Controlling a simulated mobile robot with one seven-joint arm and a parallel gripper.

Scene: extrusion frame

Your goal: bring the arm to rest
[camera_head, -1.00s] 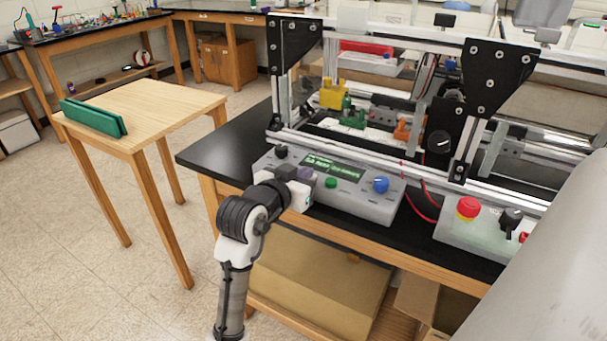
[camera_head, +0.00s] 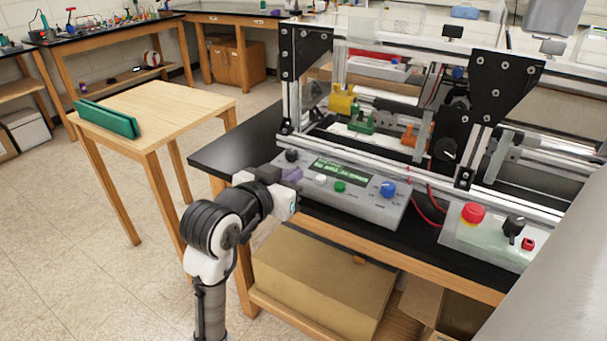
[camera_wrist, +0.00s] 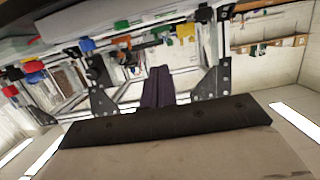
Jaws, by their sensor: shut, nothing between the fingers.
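My gripper (camera_head: 291,175) is at the left end of the grey control box (camera_head: 372,206) in the head view, at the front edge of the black bench. Its purple fingers also show in the wrist view (camera_wrist: 158,88), closed together with nothing between them. My arm is bent, rising from the bottom of the head view. The fingertips overlap the box's left end in the picture; I cannot tell whether they touch it. The box has a green display (camera_head: 343,172), a white button (camera_head: 321,180), a green button (camera_head: 340,187) and a blue knob (camera_head: 388,189).
An extrusion frame (camera_head: 395,178) stands on the bench behind the box. A panel with a red stop button (camera_head: 473,213) is to the right. Cardboard boxes (camera_head: 320,285) lie below. A wooden table (camera_head: 180,105) with a green object (camera_head: 108,120) stands left, with open floor around it.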

